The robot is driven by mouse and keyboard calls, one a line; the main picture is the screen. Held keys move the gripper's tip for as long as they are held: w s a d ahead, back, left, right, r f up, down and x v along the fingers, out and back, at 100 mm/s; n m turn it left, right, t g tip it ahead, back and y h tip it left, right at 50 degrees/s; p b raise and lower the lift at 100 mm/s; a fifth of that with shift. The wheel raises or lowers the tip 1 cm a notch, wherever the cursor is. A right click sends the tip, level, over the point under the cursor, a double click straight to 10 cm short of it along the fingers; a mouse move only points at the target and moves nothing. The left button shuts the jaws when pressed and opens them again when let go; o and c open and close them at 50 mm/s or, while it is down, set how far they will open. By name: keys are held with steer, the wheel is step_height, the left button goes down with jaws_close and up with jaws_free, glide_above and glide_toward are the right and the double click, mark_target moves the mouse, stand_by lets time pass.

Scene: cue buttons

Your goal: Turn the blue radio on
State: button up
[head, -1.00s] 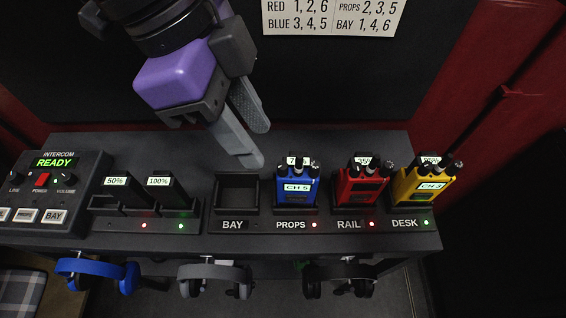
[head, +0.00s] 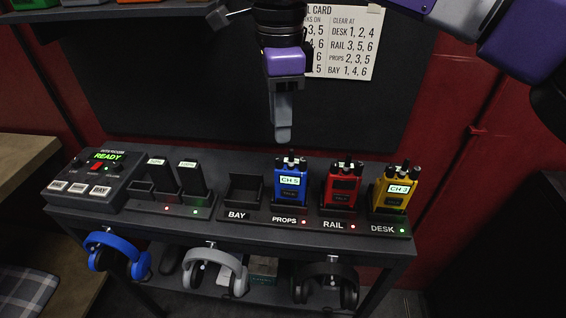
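The blue radio (head: 291,182) stands upright in the charging slot labelled PROPS (head: 285,220). Its display is lit and reads CH 5. Dark knobs stick up from its top. A red light shows beside the PROPS label. My gripper (head: 283,136) points down above the blue radio, apart from it, with a visible gap. Its fingers are seen edge-on, one in front of the other, so their opening is hidden. Nothing shows in its fingertips.
The red radio (head: 342,186) and yellow radio (head: 397,190) stand right of the blue one. The BAY slot (head: 243,191) is empty. An intercom box (head: 97,178) sits at left. Headphones hang below the shelf. A card (head: 345,45) hangs behind.

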mark_target(280, 159)
steer(key=shift+f+n, duration=0.2)
steer(key=shift+n, duration=0.1)
step_height(280, 159, down, 8)
steer(key=shift+w+a+r, duration=0.1)
steer(key=shift+r, duration=0.15)
steer(key=shift+c, duration=0.3)
jaws_close()
